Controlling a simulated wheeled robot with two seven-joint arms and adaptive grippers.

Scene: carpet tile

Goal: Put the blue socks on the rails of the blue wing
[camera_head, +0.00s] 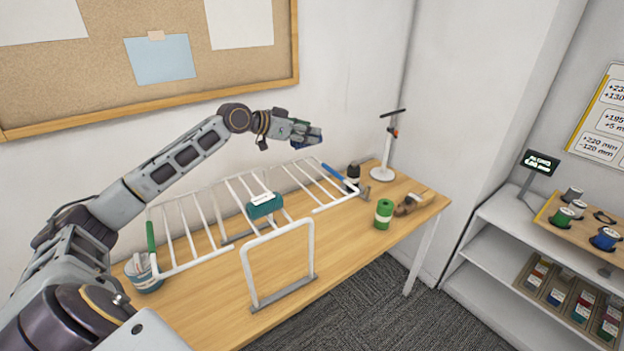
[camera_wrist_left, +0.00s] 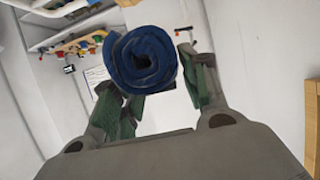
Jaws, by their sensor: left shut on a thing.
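My left gripper (camera_head: 302,133) is shut on the rolled blue socks (camera_head: 314,141) and holds them in the air above the rack's right part. In the left wrist view the blue socks (camera_wrist_left: 158,85) are a dark blue roll between the green-padded fingers (camera_wrist_left: 158,88). The white drying rack (camera_head: 311,250) stands on the table. Its blue wing (camera_head: 333,171), marked by a blue bar, spreads at the right, its rails bare. A green bar (camera_head: 151,236) marks the wing at the left. A teal roll (camera_head: 264,206) with a white band sits on the middle rails. My right gripper is not in view.
A green roll (camera_head: 384,213), a dark bottle (camera_head: 353,174) and a brown wooden item (camera_head: 408,205) stand on the table's right end. A white stand (camera_head: 384,172) rises behind. A striped round item (camera_head: 143,273) lies at the left end. Shelves (camera_head: 497,264) stand at the right.

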